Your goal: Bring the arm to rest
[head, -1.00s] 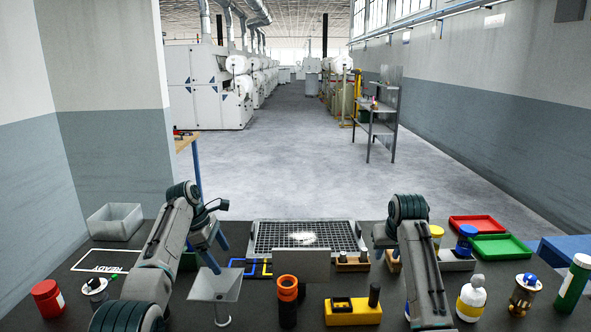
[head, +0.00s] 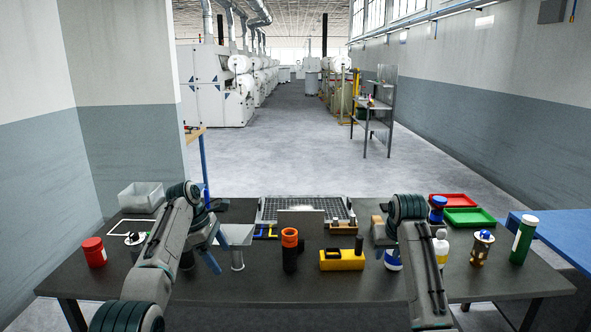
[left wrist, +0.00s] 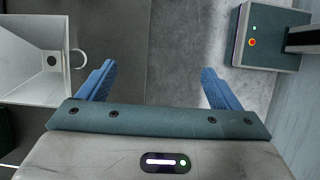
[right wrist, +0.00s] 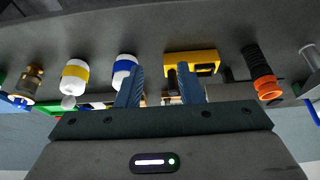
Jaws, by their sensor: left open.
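My left gripper (head: 219,256) hangs over the near left part of the table, by the grey funnel (head: 237,236).
The dark table (head: 300,284) carries a red jar (head: 94,253), a black-and-orange cylinder (head: 290,254), the yellow block (head: 345,261), a sieve tray (head: 268,214) and a green bottle (head: 523,242). Red (head: 447,200) and green (head: 489,222) trays lie back right. The aisle floor beyond is clear.

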